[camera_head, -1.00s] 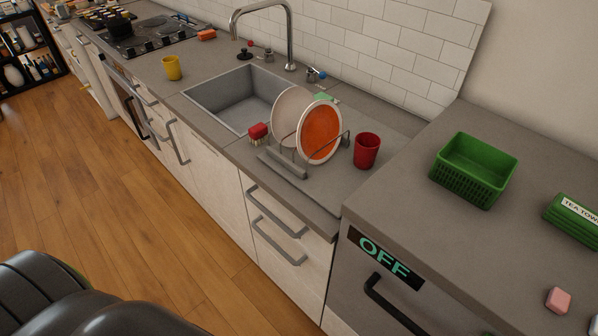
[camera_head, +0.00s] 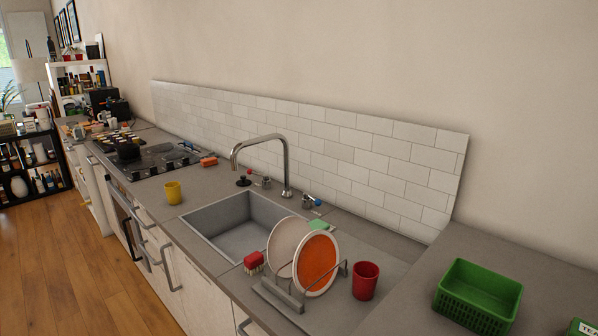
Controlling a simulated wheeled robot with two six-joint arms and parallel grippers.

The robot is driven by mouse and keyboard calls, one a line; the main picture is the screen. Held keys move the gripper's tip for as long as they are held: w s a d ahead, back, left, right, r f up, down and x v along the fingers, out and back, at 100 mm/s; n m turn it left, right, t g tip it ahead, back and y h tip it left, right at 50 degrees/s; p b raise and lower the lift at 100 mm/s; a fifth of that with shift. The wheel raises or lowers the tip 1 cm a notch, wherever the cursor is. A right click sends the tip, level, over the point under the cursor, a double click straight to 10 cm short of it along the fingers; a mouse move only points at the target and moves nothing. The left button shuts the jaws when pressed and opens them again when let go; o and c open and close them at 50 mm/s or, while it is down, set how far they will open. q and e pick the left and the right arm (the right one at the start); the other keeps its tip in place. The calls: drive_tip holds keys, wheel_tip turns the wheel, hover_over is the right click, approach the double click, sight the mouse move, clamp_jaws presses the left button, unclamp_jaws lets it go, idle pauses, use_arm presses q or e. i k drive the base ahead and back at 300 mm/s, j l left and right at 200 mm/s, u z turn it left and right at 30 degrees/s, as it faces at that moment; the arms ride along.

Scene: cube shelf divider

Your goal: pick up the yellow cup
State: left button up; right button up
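The yellow cup (camera_head: 173,193) stands upright on the grey counter (camera_head: 208,183), left of the sink and in front of the hob. Nothing touches it, and its handle is too small to make out. Neither of my grippers shows in the head view.
The sink (camera_head: 243,228) with a tall tap (camera_head: 286,165) lies right of the cup. A dish rack with plates (camera_head: 317,264), a red cup (camera_head: 365,280) and a green basket (camera_head: 478,293) stand farther right. The hob (camera_head: 150,160) is behind left; wooden floor (camera_head: 60,270) is open in front.

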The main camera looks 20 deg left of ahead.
sight(173, 189)
drive_tip(key=u, duration=1.55)
